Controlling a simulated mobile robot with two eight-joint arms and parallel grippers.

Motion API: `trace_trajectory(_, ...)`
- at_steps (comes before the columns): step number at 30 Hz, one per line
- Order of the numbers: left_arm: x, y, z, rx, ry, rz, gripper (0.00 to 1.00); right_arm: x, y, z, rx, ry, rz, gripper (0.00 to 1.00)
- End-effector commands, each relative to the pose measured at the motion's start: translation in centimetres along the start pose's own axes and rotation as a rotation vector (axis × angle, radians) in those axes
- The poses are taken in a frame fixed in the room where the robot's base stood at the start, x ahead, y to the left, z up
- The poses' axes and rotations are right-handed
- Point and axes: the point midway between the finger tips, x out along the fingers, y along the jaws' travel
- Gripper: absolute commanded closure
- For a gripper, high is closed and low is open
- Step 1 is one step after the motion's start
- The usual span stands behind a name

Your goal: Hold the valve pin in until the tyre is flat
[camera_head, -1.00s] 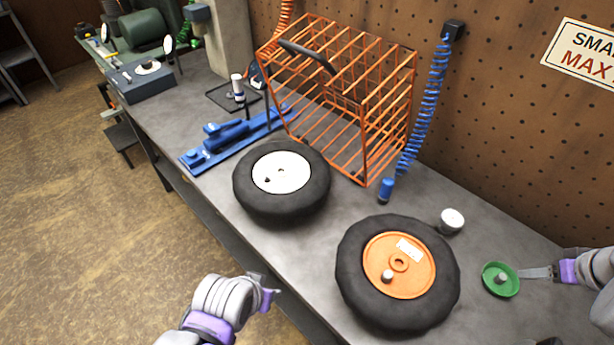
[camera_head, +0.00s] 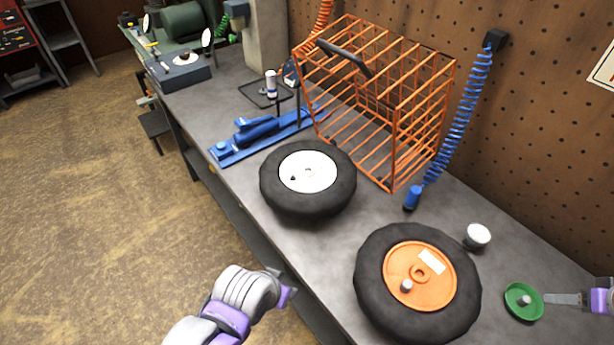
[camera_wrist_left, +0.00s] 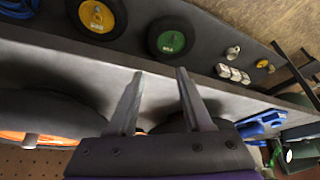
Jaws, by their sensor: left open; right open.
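A black tyre on an orange hub (camera_head: 446,288) lies flat on the grey bench, with a pale knob-like valve part (camera_head: 407,286) standing on the hub. Whether its pin shows is too small to tell. A second black tyre with a white hub (camera_head: 315,172) lies further left, with a small dark valve (camera_head: 293,178). My left gripper (camera_head: 284,284) is open and empty off the bench's front edge, apart from both tyres. It shows open in the left wrist view (camera_wrist_left: 158,88). My right gripper (camera_head: 547,298) is open beside a green dish (camera_head: 515,309) holding a small pale piece.
An orange wire cage (camera_head: 393,150) stands behind the tyres. A blue coiled hose (camera_head: 459,128) hangs to a blue end on the bench. A white round cap (camera_head: 477,236) lies by the orange-hub tyre. A blue tool (camera_head: 258,134) is at left. Several wheels, one yellow-hubbed (camera_wrist_left: 97,16), lie below.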

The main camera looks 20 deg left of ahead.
Motion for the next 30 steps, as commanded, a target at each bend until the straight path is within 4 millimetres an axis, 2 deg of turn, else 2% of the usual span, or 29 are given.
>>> trace_trajectory(1,0.00,0.00,0.00,0.000,0.000,0.000,0.59,0.00,0.00,0.00,0.000,0.000,0.000,0.44)
trace_trajectory(8,0.00,0.00,0.00,0.000,0.000,0.000,1.00,0.00,0.00,0.00,0.000,0.000,0.000,0.44)
trace_trajectory(30,0.00,0.00,0.00,0.000,0.000,0.000,1.00,0.00,0.00,0.00,0.000,0.000,0.000,0.44)
